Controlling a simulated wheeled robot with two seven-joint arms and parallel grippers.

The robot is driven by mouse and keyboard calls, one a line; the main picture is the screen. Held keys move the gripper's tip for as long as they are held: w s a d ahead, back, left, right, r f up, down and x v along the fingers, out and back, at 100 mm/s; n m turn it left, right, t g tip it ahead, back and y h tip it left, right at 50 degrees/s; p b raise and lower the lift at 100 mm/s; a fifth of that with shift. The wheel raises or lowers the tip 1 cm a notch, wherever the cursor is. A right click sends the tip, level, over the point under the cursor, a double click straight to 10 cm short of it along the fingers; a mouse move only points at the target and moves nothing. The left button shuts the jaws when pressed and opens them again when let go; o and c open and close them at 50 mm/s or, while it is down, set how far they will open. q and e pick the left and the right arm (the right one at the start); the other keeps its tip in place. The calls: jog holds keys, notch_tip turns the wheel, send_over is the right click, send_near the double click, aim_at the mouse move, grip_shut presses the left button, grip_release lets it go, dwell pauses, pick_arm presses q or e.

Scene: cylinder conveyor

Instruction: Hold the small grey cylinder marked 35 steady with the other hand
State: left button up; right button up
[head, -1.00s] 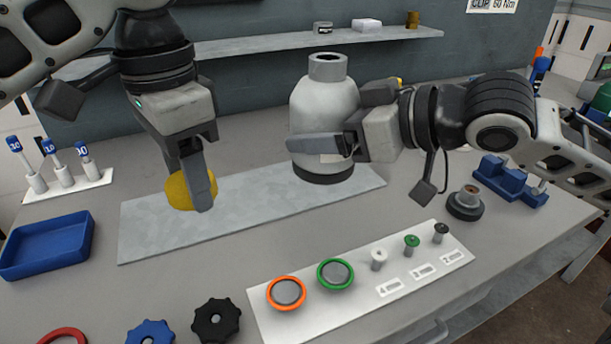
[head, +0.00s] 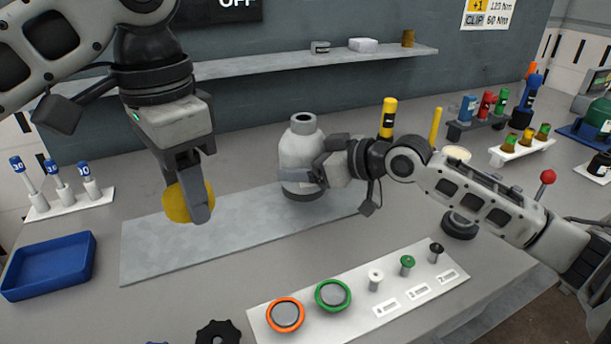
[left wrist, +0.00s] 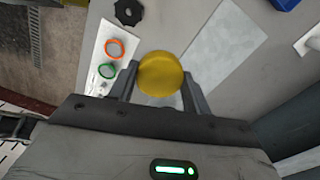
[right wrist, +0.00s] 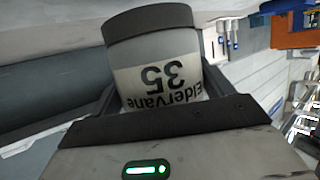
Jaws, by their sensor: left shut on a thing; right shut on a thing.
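The small grey cylinder (head: 300,150) stands upright on the pale metal plate (head: 150,250), with a narrow neck on top and a dark base ring. Its label, marked 35, shows in the right wrist view (right wrist: 155,78). My right gripper (head: 312,175) is shut on the cylinder's body from the right side. My left gripper (head: 190,205) is shut on a round yellow object (head: 180,203), held over the left part of the plate. The yellow object also shows between the fingers in the left wrist view (left wrist: 161,74).
A blue tray (head: 48,265) lies at the left, with a white rack (head: 70,203) of blue-topped tools behind it. A white board (head: 345,310) with orange and green rings is in front. A shelf (head: 270,65) runs along the back wall. Coloured bottles stand at the back right.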

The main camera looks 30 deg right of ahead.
jog(key=shift+w+f, duration=0.15)
jog(key=shift+f, duration=1.4)
jog(key=shift+f, duration=0.1)
jog(key=o, duration=1.8)
jog(key=shift+f, duration=0.2)
